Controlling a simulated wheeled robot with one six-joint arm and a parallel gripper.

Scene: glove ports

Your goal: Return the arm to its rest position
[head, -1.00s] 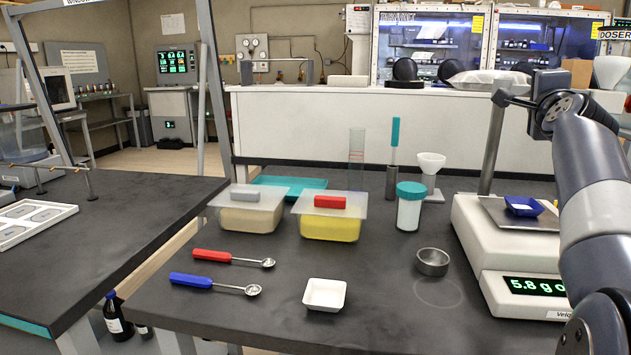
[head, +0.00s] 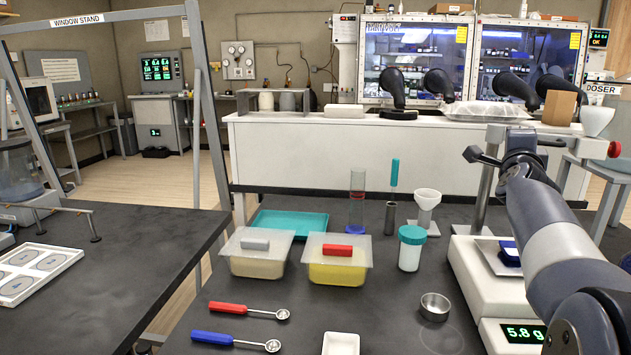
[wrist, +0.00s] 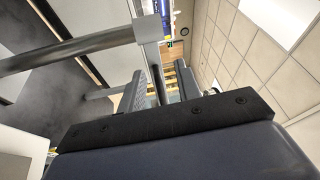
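My arm rises at the right of the head view, in front of the balance (head: 462,265), with its bent joint near the metal post. My gripper is not clearly made out in the head view. In the wrist view my gripper (wrist: 160,82) shows two dark fingers set apart, with nothing seen between them. The wrist view is tipped and shows ceiling, wall and floor past the fingers. A blue weigh boat (head: 510,253) sits on the balance pan, partly hidden by my arm. The display (head: 524,334) reads 5.8 g.
The dark bench holds a yellow-filled tub (head: 335,272), a beige-filled tub (head: 258,268), a teal-lidded jar (head: 410,252), a metal cup (head: 434,306), a red spoon (head: 230,309), a blue spoon (head: 215,339) and a white dish (head: 341,344). A metal post (head: 487,190) stands close to my arm.

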